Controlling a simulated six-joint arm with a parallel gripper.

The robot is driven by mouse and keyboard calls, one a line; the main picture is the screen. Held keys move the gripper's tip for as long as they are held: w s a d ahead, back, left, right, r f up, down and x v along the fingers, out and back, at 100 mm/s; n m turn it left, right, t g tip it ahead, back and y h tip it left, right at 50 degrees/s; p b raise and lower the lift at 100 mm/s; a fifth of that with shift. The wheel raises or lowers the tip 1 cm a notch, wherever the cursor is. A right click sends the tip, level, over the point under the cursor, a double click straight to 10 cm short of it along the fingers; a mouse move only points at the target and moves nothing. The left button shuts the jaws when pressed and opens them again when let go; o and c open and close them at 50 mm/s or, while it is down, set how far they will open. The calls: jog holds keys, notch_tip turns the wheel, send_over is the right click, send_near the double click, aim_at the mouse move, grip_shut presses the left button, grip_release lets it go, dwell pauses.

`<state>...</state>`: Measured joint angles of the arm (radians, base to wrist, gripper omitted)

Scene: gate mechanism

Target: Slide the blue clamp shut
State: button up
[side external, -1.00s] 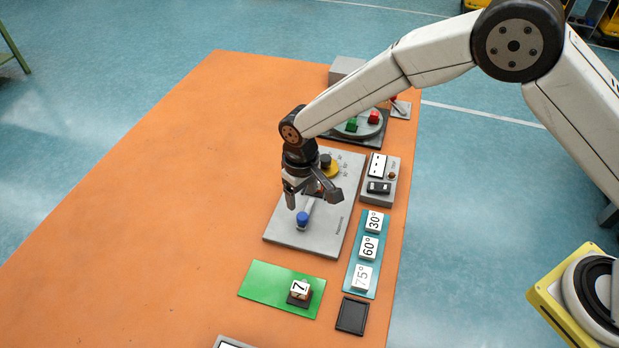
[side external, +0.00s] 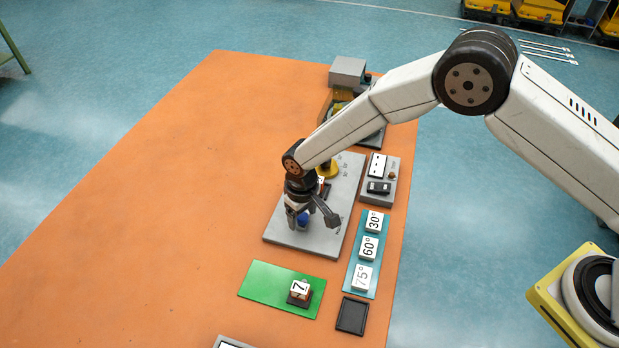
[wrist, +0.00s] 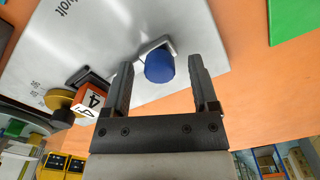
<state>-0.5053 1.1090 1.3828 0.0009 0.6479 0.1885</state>
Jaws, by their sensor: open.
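The blue clamp knob (wrist: 159,66) is a short cylinder at the end of a light metal slide on the grey plate (wrist: 110,30). In the side view the knob (side external: 303,219) shows low between my gripper's fingers. My gripper (side external: 299,215) points down over the near part of the plate (side external: 285,235). In the wrist view my gripper (wrist: 160,62) is open, with one finger on each side of the knob. Gaps show between the knob and both fingers in that view, so I see no grip. The far part of the slide is partly hidden.
A red-and-white cube marked 4 (wrist: 92,103) sits beside a yellow dial (wrist: 60,99) on the plate. Angle tiles (side external: 369,247), a green mat (side external: 262,285) and a switch box (side external: 380,180) stand nearby. The orange table left of the plate is clear.

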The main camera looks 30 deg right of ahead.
grip_shut()
dwell(1.4)
